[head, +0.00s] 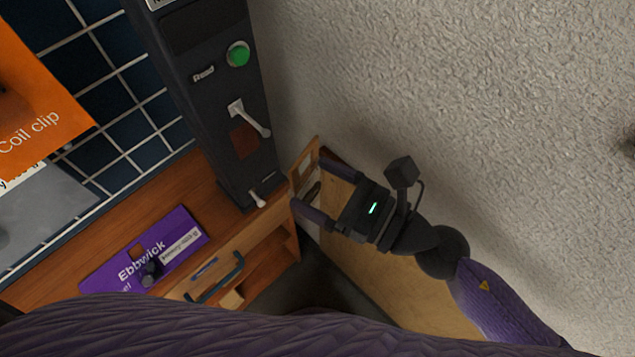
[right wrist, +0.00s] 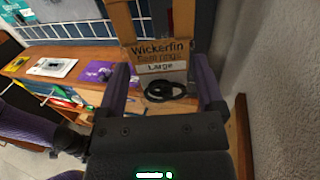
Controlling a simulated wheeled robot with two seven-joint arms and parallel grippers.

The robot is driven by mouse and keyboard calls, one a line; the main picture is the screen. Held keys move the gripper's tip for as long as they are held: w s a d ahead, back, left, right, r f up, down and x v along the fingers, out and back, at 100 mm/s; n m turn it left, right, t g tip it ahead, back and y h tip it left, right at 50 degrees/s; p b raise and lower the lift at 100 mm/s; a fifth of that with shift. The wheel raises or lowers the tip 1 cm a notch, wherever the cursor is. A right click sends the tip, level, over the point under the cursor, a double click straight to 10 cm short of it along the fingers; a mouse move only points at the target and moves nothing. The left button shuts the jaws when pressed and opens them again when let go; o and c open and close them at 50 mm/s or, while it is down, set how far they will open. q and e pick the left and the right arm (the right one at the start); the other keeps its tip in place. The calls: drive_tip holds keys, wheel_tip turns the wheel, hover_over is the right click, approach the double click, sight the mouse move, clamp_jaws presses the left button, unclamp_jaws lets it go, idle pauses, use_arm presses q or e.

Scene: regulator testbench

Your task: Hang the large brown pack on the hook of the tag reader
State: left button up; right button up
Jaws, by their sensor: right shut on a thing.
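The large brown pack (head: 304,166) is between the fingers of my right gripper (head: 322,190), which is shut on it. In the right wrist view the pack (right wrist: 160,48) faces the camera, with "Wickerfin" and "Large" printed on it and a coiled black item in its lower part. The tag reader (head: 215,95) is the dark upright column left of the pack in the head view. A white hook (head: 250,118) sticks out of its front, and a smaller white peg (head: 258,199) shows near its foot. The pack is apart from the hook, to its lower right. Part of my left arm shows, but its jaws cannot be made out.
A purple Ebbwick pack (head: 145,255) lies on the wooden bench (head: 60,280). An orange Coil clip pack (head: 35,105) is at the upper left, before the blue grid wall. The textured wall is on the right.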

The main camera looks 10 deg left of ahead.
drive_tip(key=shift+w+a, duration=0.25)
drive_tip(key=shift+a, duration=0.35)
drive_tip(key=shift+w+a, duration=0.25)
drive_tip(key=shift+a, duration=0.05)
drive_tip(key=w+a+f, duration=0.1)
drive_tip(key=w+a, duration=0.3)
drive_tip(key=a, duration=0.2)
drive_tip(key=shift+w+f, duration=0.15)
drive_tip(key=shift+w, duration=0.1)
